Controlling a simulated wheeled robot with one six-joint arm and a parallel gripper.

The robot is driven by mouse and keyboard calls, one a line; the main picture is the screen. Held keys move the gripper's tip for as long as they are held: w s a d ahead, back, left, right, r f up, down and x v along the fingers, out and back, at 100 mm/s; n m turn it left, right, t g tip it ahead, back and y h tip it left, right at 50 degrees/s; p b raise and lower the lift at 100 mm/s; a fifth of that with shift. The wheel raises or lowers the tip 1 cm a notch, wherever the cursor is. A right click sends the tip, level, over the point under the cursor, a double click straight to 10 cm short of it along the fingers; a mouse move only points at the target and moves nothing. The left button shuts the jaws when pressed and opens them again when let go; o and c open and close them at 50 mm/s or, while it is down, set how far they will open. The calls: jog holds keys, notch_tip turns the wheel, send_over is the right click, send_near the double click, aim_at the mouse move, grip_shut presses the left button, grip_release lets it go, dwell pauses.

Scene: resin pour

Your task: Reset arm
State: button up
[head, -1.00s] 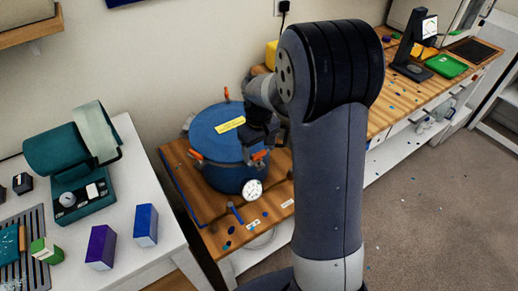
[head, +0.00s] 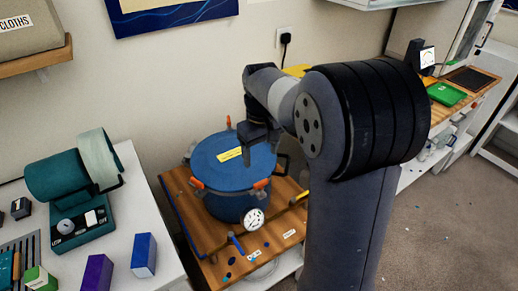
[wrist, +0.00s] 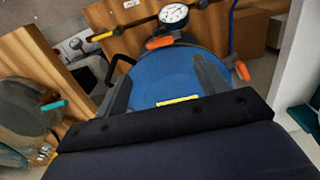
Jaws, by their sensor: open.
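My gripper (head: 265,152) is open and empty above the right side of the blue pressure pot (head: 225,202). Its two fingers point down and look apart from the lid, though the exact gap is hard to tell. The pot stands upright with its lid on, a yellow label (head: 230,154) on top and orange-tipped clamps around the rim. A white dial gauge (head: 254,220) is on its front. In the wrist view the blue lid (wrist: 165,80) lies between my two grey fingers; the gripper body hides its near part.
The pot's wooden bench (head: 215,262) has scattered blue bits and a blue-handled valve (head: 237,243). A white table (head: 120,200) at left holds a teal machine (head: 80,215) and purple and blue boxes. A green tray (head: 446,94) is at far right. Open floor lies right of my arm.

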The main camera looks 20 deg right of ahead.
aim_at(261, 182)
notch_tip(261, 182, down, 11)
jog(key=shift+r, duration=0.2)
jog(key=shift+f+p, duration=0.1)
jog(key=shift+p, duration=0.2)
dwell(0.4)
